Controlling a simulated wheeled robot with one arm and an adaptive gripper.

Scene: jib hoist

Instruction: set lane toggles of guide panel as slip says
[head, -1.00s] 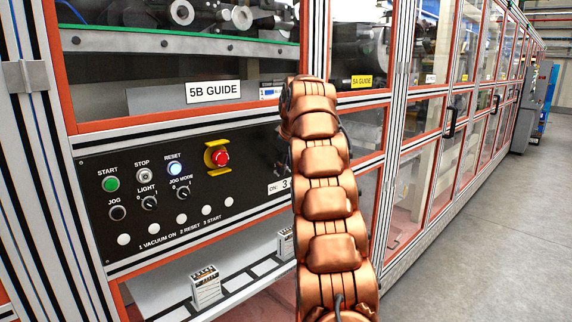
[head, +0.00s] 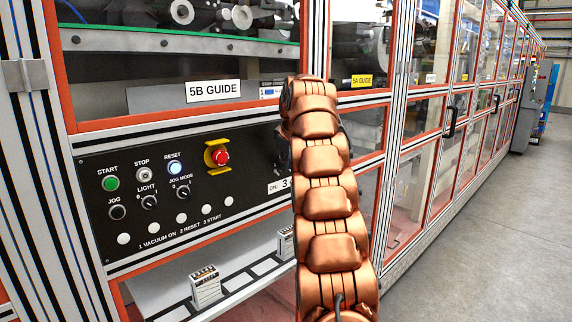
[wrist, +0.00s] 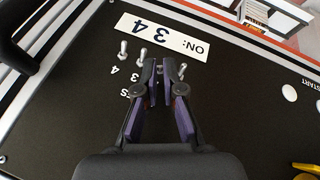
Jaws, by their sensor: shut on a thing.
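The black guide panel (head: 130,165) carries the lane toggles, which the head view hides behind my arm. The wrist view shows it upside down. There, the white slip (wrist: 160,37) reads "ON: 3 4"; its edge (head: 279,187) also shows in the head view. Toggle 4 (wrist: 123,49) and toggle 3 (wrist: 142,54) stand left of my gripper, their silver levers pointing toward the slip. Another toggle (wrist: 182,71) stands just right of the fingertips. My gripper (wrist: 160,68) is shut on a toggle between these, mostly hidden by the fingers.
The same panel has START (head: 111,184), STOP (head: 144,174) and RESET (head: 175,168) buttons, knobs and a red emergency stop (head: 221,157) in a yellow guard. A shelf (head: 165,285) with small counter-like boxes (head: 206,287) lies below. The floor at right is clear.

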